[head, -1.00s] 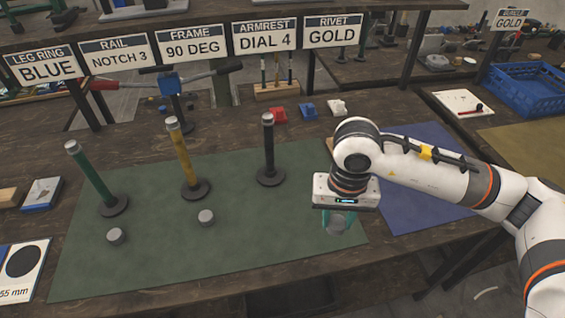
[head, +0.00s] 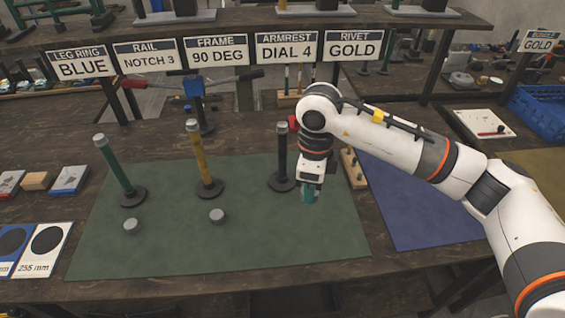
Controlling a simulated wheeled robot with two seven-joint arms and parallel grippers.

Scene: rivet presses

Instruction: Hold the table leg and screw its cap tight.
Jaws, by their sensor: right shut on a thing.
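Three table legs stand upright on round dark bases on the green mat (head: 250,245): a green leg (head: 116,168), a yellow leg (head: 201,158) and a black leg (head: 282,160). Each has a greyish top end. Two loose grey caps lie on the mat, one in front of the green leg (head: 131,226) and one in front of the yellow leg (head: 217,216). My right gripper (head: 309,195) points down just right of the black leg, apart from its base. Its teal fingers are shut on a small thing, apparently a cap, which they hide. My left gripper is out of view.
A small wooden block with holes (head: 354,168) stands right behind my right gripper. A blue mat (head: 420,215) lies to the right. Sign boards (head: 215,52) hang along the back. Printed cards (head: 45,245) lie at the left. The front of the green mat is clear.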

